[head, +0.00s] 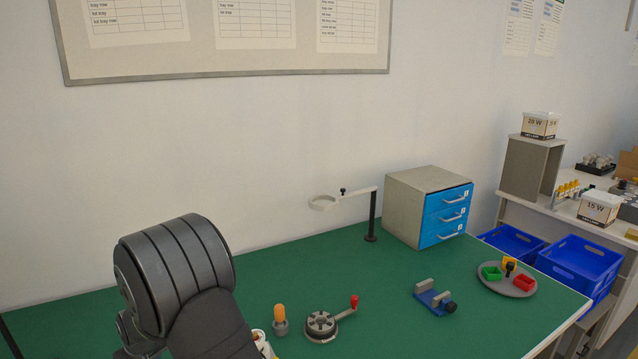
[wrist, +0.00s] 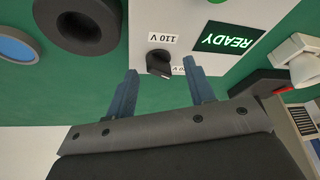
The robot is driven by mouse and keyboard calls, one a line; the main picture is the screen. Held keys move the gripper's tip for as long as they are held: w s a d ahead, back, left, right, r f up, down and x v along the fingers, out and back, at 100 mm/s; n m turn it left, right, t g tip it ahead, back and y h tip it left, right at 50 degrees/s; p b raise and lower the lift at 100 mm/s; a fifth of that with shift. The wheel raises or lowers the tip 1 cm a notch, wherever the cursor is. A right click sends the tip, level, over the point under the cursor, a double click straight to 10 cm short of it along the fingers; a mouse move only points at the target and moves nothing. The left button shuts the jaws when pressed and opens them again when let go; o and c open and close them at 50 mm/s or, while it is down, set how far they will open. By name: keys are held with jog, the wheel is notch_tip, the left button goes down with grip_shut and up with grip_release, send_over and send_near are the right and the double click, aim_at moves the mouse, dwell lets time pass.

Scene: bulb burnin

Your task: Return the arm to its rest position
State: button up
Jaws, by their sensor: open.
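My gripper (wrist: 160,67) shows in the wrist view with its two blue-grey fingers apart and nothing held between them. Beyond the fingertips is a light panel (wrist: 140,45) with a black knob (wrist: 159,64), a "110 V" label and a lit green "READY" display (wrist: 228,38). I cannot tell whether a finger touches the panel. In the head view my arm rises at the lower left, with its bend near the picture's left side. My gripper is hidden or out of frame there.
The green table (head: 390,325) holds an orange bulb-shaped piece (head: 279,312), a round fixture with a red-knobbed crank (head: 322,325), a blue clamp (head: 433,302), a round tray with coloured bins (head: 493,287), a ring stand (head: 372,215) and a drawer cabinet (head: 405,210). Blue crates (head: 575,262) stand right.

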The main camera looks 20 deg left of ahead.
jog(key=shift+w+n+g, duration=0.1)
jog(key=shift+n+g, duration=0.8)
jog(key=shift+n, duration=1.4)
jog(key=shift+o, duration=0.2)
jog(key=o, duration=1.1)
jog(key=shift+w+d+r, duration=0.1)
jog(key=shift+w, duration=0.1)
jog(key=w+d+r+n, duration=0.2)
jog(key=w+d+r, duration=0.2)
jog(key=w+d, duration=0.25)
jog(key=w+d+r+n, duration=0.25)
jog(key=w+d, duration=0.25)
jog(key=w, duration=0.3)
jog(key=w+d+r+n, duration=0.1)
jog(key=w+d+r, duration=0.25)
jog(key=d, duration=0.35)
jog(key=w+d+r+n+t, duration=0.1)
jog(key=w+d+r+n, duration=0.1)
jog(key=w+d+r, duration=0.3)
jog(key=w+d+r+n, duration=0.1)
jog(key=w+d, duration=0.1)
jog(key=d, duration=0.6)
jog(key=x, duration=1)
jog(key=shift+w+a+r, duration=0.1)
jog(key=shift+w+a, duration=0.1)
jog(key=shift+a, duration=0.05)
